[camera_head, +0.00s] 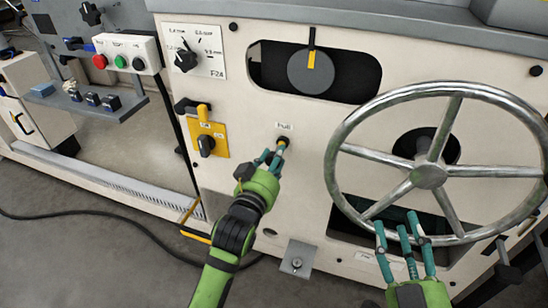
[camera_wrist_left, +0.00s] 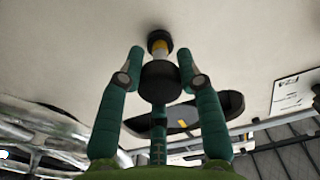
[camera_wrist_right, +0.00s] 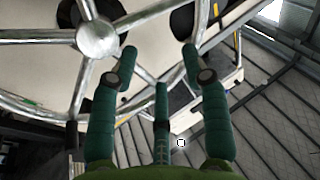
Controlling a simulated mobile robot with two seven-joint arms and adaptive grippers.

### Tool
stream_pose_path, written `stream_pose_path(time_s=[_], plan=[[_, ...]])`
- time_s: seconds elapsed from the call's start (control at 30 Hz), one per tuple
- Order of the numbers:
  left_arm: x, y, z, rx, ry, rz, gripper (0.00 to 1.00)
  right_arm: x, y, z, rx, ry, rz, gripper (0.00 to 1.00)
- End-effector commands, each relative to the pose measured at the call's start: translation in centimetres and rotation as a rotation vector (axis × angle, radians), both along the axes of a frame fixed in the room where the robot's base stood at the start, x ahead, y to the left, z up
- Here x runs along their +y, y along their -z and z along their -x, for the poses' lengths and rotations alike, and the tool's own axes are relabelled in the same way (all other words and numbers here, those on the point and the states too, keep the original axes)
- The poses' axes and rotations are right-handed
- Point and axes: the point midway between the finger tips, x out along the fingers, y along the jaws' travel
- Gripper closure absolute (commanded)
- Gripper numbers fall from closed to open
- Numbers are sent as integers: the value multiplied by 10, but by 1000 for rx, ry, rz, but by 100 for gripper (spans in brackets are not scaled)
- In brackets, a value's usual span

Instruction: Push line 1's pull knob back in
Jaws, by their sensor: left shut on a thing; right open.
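The pull knob (camera_head: 284,142) sits on the cream panel under a small "Pull" label (camera_head: 284,125). In the left wrist view it is a black cylindrical knob (camera_wrist_left: 160,82) on a short shaft. A yellow band (camera_wrist_left: 159,48) of the shaft shows between the knob and a black collar (camera_wrist_left: 159,37) at the panel. My left gripper (camera_head: 272,156) is shut on the knob, with teal fingers on both sides of it (camera_wrist_left: 160,70). My right gripper (camera_head: 403,232) is open and empty in front of the large handwheel's lower part; its spread fingers show in the right wrist view (camera_wrist_right: 160,62).
The metal handwheel (camera_head: 429,175) stands out from the panel on the right. A yellow plate with a black rotary switch (camera_head: 206,144) is left of the knob. A dial plate (camera_head: 195,50) and a dark window (camera_head: 265,75) are above. A cable (camera_head: 100,220) lies on the floor.

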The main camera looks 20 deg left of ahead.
Motion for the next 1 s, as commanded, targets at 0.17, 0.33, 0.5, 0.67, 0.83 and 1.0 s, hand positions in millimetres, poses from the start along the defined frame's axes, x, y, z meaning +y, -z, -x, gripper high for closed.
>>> stream_pose_path(time_s=[0.17,0.33,0.5,0.67,0.83,1.0], plan=[[0,-8,-13,-17,0,1,100,-7,21,-5,112,22,32,53],[-1,-10,-29,-20,0,1,100,-15,51,-6,265,46,69,53],[-1,-9,-35,-22,0,2,100,-19,64,-5,328,56,85,53],[-1,-9,-35,-23,-1,2,100,-19,64,-5,329,55,85,53],[0,-10,-35,-24,-1,1,40,-19,64,-5,327,55,84,53],[-1,-7,-35,-17,0,1,40,-19,64,-5,327,55,84,53]])
